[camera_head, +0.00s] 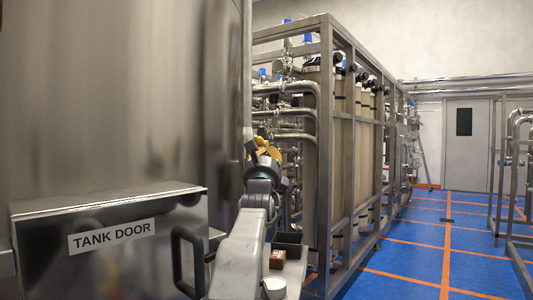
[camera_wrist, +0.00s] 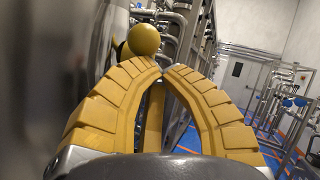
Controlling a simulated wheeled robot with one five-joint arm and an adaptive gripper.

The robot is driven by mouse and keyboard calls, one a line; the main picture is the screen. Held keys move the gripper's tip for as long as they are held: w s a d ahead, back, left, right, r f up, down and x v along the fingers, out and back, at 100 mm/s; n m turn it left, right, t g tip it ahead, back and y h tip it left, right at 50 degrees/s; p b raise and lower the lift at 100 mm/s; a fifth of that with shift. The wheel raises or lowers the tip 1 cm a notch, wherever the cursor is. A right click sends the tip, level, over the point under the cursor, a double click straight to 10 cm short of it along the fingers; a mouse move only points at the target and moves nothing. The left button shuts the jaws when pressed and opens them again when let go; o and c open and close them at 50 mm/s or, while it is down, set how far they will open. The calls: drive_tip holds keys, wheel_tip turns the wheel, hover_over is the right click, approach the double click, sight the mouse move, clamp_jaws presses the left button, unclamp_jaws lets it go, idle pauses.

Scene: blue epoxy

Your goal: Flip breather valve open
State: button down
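A yellow ball-shaped knob (camera_wrist: 143,39) with a dark part at its left shows in the wrist view, just beyond and above my fingertips. It looks like the breather valve's handle, but the valve body is mostly hidden. My gripper (camera_wrist: 163,71) has thick yellow segmented fingers whose tips come together below and right of the knob, with no clear grip on it. A yellow upright strip (camera_wrist: 153,115) shows between the fingers; I cannot tell what it belongs to. In the head view my gripper (camera_head: 264,151) is beside the tank's right edge, and the knob cannot be told apart from the yellow fingers.
A large steel tank (camera_head: 120,90) fills the left, with a box labelled TANK DOOR (camera_head: 110,240) and its black handle (camera_head: 187,255). A steel pipe frame (camera_head: 327,150) stands right of my arm. A white cup (camera_head: 274,287) is low by my arm. Blue floor (camera_head: 420,240) is clear at right.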

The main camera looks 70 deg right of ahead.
drive_tip(key=d+r+g+y+p, duration=0.1)
drive_tip(key=r+y+p, duration=0.3)
drive_tip(key=p, duration=1.3)
drive_tip(key=d+r+m+g+y+p, duration=0.1)
drive_tip(key=d+r+y+p, duration=0.3)
drive_tip(key=p, duration=1.4)
drive_tip(key=shift+w+d+r+y, duration=0.3)
drive_tip(key=shift+r+y, duration=0.2)
drive_tip(key=shift+r, duration=0.45)
